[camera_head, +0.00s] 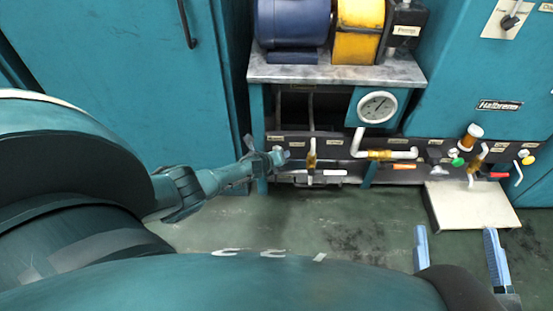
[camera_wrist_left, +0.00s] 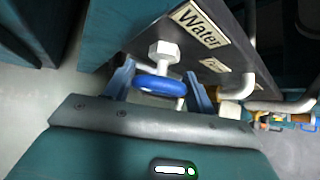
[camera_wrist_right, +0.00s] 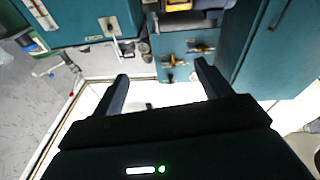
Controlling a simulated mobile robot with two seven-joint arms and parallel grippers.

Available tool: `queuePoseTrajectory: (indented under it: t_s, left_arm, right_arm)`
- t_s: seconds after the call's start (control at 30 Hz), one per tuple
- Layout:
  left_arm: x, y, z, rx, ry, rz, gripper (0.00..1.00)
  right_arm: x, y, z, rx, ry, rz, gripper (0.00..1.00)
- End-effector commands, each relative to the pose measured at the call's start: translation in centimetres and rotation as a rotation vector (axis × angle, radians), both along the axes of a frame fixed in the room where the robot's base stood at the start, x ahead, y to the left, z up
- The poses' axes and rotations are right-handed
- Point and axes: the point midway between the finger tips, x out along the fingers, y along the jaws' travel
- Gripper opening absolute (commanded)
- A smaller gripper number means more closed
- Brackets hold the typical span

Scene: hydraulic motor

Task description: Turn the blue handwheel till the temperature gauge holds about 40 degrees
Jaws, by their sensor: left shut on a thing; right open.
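The blue handwheel (camera_wrist_left: 158,86) sits on a white stem below a "Water" label in the left wrist view. My left gripper (camera_wrist_left: 160,80) has one finger on each side of it and is shut on its rim. In the head view my left gripper (camera_head: 272,156) reaches the left end of the dark valve panel, and the wheel is mostly hidden there. My right gripper (camera_head: 456,252) is open and empty above the floor at the lower right, and also shows in the right wrist view (camera_wrist_right: 162,85).
The panel carries pipes, a brass valve (camera_head: 311,160), an orange handle (camera_head: 404,166), a green knob (camera_head: 457,162) and a red handle (camera_head: 498,175). A blue motor (camera_head: 293,22) and yellow coupling (camera_head: 358,30) stand above. A pale plate (camera_head: 470,212) lies at the right. Open floor lies in front.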

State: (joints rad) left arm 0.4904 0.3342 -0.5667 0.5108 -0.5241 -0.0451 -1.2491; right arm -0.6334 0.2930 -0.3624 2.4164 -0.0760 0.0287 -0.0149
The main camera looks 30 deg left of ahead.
Motion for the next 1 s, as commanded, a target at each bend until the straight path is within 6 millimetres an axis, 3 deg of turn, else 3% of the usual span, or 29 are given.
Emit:
queuePoseTrajectory:
  t_s: [0.23, 0.3, 0.43, 0.7, 1.0]
  left_arm:
    - [-0.1, 0.1, -0.6, -0.169, -0.103, 0.0, 0.33]
    - [-0.1, 0.1, -0.6, -0.207, -0.126, 0.001, 0.33]
    - [-0.1, 0.0, -0.5, -0.263, -0.162, 0.0, 0.33]
    - [-0.1, 0.1, -0.3, -0.325, -0.2, 0.001, 0.33]
    - [0.0, 0.1, -0.1, -0.337, -0.207, 0.001, 0.33]
  right_arm:
    - [0.0, 0.6, -0.1, 0.067, -0.008, 0.032, 0.77]
    - [0.4, 0.6, 1.5, 0.052, -0.098, 0.047, 0.77]
    - [0.9, 0.4, 2.8, 0.041, -0.191, 0.048, 0.77]
    - [1.1, 0.2, 4.2, 0.029, -0.293, 0.049, 0.77]
    - [1.2, 0.2, 4.5, 0.025, -0.31, 0.048, 0.77]
